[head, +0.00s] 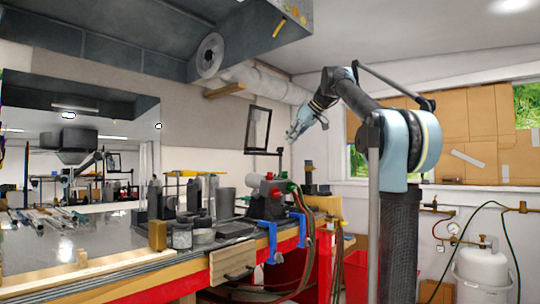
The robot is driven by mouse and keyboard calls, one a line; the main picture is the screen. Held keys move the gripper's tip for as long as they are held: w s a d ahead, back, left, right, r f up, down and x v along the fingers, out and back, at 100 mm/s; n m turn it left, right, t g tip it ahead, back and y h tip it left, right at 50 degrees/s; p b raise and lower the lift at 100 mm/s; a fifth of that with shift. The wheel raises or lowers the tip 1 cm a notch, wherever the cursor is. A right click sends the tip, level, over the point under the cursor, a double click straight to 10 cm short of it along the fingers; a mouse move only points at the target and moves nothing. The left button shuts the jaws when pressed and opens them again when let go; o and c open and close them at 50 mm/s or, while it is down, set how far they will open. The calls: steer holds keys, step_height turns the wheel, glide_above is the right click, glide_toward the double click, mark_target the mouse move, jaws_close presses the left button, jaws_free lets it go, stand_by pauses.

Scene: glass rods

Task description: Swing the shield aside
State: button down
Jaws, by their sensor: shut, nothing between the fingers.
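The shield (257,129) is a clear pane in a dark rectangular frame, slightly tilted, above the far right end of the workbench. A thin dark arm (266,153) runs below it toward a post. My gripper (292,137) is shut and empty, pointing down and left. In the picture it is just right of the shield, with a gap between them. I cannot tell how far apart they are in depth.
A torch (270,187) with red and green knobs and hoses stands below the shield. Blue clamps (270,236) grip the red-edged workbench (75,242). Jars and tools crowd the bench. A hood (150,58) and duct hang above. A white gas cylinder (480,272) stands right.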

mark_target(265, 151)
steer(key=w+a+f, duration=0.5)
steer(key=w+a, duration=0.2)
steer(key=a, duration=0.2)
steer(key=shift+a+f, duration=0.2)
steer(key=shift+a, duration=0.05)
steer(key=shift+w+d, duration=0.1)
stand_by(0.5)
